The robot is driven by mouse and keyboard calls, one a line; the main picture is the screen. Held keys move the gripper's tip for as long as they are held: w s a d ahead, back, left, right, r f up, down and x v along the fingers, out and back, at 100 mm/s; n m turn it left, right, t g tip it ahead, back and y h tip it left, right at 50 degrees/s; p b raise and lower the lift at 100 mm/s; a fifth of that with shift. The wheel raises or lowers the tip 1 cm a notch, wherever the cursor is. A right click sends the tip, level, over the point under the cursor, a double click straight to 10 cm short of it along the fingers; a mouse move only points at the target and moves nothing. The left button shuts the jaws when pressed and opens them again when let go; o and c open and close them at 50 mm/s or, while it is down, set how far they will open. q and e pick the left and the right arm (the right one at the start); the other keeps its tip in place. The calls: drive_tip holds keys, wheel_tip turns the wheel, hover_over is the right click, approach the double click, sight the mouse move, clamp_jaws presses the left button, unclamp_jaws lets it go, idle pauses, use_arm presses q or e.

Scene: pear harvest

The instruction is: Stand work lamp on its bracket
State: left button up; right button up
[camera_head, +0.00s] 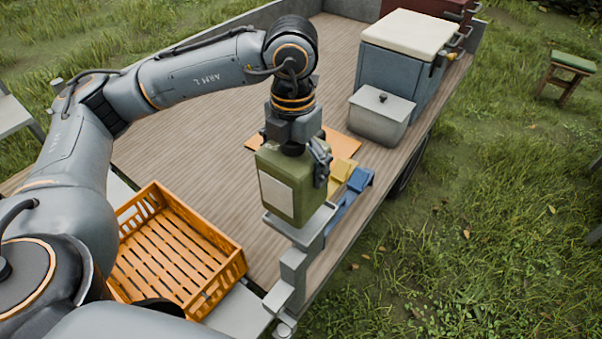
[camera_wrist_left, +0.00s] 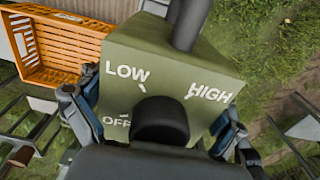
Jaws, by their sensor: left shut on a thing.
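The work lamp is a green box with a pale front panel (camera_head: 288,192), upright in the head view. My left gripper (camera_head: 294,150) comes down from above and is shut on it. The lamp's green top (camera_wrist_left: 130,45) fills the left wrist view, with LOW, HIGH and OFF marks around a dark knob (camera_wrist_left: 160,118). The left gripper's fingers (camera_wrist_left: 155,125) lie on both sides of it. The grey stepped bracket (camera_head: 293,265) is at the trailer's near corner. The lamp's base is at its top plate; I cannot tell whether they touch. My right gripper is not in view.
An orange crate (camera_head: 172,250) stands left of the lamp and is empty. A blue cool box (camera_head: 395,75) and a grey lidded bin (camera_head: 381,118) stand farther back. Yellow and blue items (camera_head: 350,180) lie right behind the lamp. The middle deck (camera_head: 200,140) is clear.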

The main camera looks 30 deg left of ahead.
use_arm(q)
drive_tip(key=f, duration=0.1)
drive_tip(key=f+p, duration=0.1)
drive_tip(key=w+d+f+p, duration=0.1)
drive_tip(key=shift+f, duration=0.65)
drive_tip(key=shift+f, duration=0.1)
drive_tip(key=o, duration=1.5)
drive_tip(key=shift+f, duration=0.1)
drive_tip(key=shift+c, duration=0.2)
drive_tip(key=shift+s, duration=0.1)
